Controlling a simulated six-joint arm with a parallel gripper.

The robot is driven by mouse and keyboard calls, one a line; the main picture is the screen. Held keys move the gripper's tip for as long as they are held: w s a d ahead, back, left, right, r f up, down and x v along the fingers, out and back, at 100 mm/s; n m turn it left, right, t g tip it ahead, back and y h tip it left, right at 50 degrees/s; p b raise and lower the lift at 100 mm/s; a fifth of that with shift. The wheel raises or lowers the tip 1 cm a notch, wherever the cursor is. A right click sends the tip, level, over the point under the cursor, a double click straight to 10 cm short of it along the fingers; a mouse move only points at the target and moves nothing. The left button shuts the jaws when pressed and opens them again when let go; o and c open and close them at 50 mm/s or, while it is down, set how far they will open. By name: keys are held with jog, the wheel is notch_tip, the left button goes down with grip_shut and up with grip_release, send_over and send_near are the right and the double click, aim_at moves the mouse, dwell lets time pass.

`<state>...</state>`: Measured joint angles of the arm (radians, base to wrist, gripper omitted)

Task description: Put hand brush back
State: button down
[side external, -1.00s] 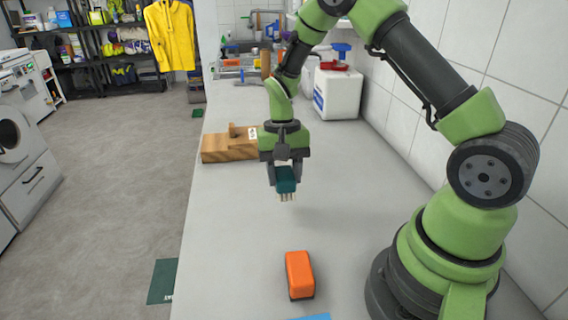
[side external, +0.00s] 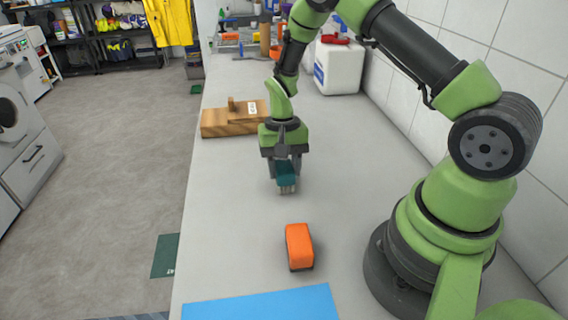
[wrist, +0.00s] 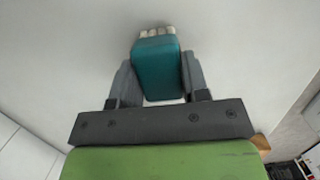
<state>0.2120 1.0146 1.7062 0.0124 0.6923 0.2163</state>
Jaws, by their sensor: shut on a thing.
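A teal hand brush (side external: 286,176) with pale bristles is held in my gripper (side external: 285,172), bristles pointing down, above the grey worktop. In the wrist view the teal brush (wrist: 157,68) sits between the two grey fingers, its pale bristle tufts showing at the far end. My gripper is shut on it. A shadow on the worktop lies close by; I cannot tell whether the bristles touch the surface. An orange block-shaped item (side external: 299,246), possibly another brush, lies on the worktop nearer the camera than my gripper.
A wooden block stand (side external: 230,122) is behind and left of my gripper. A blue sheet (side external: 262,305) lies at the near end of the worktop. A white canister (side external: 340,68) stands by the tiled wall. The worktop (side external: 230,220) left of the orange item is clear.

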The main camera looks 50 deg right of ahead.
jog(key=shift+f, duration=0.25)
dwell(0.7)
jog(key=c, duration=0.5)
grip_release()
jog(key=r, duration=0.3)
jog(key=w+d+r, duration=0.1)
jog(key=r, duration=0.6)
jog(key=shift+w+d, duration=0.15)
jog(key=s+a+r+n+t, duration=0.1)
jog(key=s+a+r+t, duration=0.25)
jog(key=r, duration=0.45)
jog(key=s+a+r+n+t, duration=0.25)
jog(key=s+r, duration=0.25)
jog(key=r, duration=0.3)
jog(key=s+a+r+t, duration=0.1)
jog(key=s, duration=0.2)
jog(key=s+a+r+n+t, duration=0.1)
jog(key=s, duration=0.5)
jog(key=shift+a+r+t, duration=0.4)
